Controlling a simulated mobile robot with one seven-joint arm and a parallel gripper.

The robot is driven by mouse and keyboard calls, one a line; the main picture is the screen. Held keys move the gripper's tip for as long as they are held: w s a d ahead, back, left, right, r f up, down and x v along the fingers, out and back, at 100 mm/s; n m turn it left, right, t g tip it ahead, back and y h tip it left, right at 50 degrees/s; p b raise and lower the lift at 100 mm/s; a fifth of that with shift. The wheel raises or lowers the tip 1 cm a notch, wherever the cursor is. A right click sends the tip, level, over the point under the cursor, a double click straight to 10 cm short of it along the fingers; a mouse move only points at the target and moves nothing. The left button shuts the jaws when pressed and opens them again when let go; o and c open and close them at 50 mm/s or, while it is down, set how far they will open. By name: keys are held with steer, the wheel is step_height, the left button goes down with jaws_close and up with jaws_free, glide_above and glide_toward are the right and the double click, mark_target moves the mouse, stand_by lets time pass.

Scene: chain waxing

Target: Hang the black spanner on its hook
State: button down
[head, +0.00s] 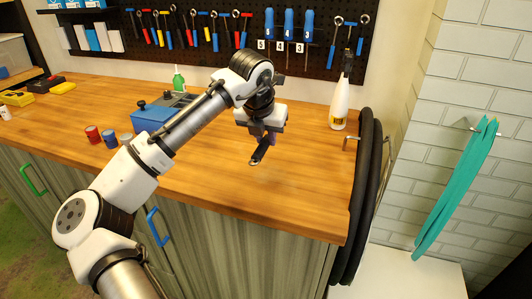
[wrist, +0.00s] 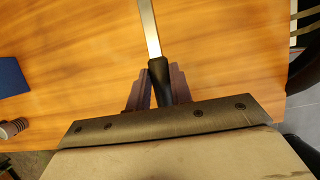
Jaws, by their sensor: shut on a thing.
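The black spanner (head: 260,152) has a black handle and a silver shank. My gripper (head: 266,137) is shut on its handle, above the wooden workbench, and the spanner tilts down below the jaws. In the wrist view my gripper (wrist: 162,92) has its two fingers on either side of the black handle (wrist: 158,74), and the silver shank runs up out of the picture. The dark pegboard (head: 312,66) at the back carries the tool hooks. I cannot tell which hook is the black spanner's.
Several tools (head: 190,38) with coloured handles hang on the pegboard, with blue-handled screwdrivers (head: 288,24) right of them. A white spray bottle (head: 339,106), a green bottle (head: 178,78), a blue box (head: 152,118) and small cans (head: 93,134) stand on the bench. Its front right is clear.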

mark_target(267, 165)
steer(key=shift+f+p, duration=0.65)
steer(key=shift+f, duration=2.55)
steer(key=shift+f, duration=0.2)
steer(key=c, duration=1.3)
jaws_free()
steer(key=shift+o, duration=0.2)
steer(key=shift+f+b, duration=0.1)
steer(key=shift+b, duration=0.5)
steer(key=b+v, duration=0.1)
steer(key=v, duration=1.3)
steer(key=shift+s+a+f+b, duration=0.1)
steer(key=shift+s+a+b, duration=0.1)
steer(key=shift+b, duration=0.2)
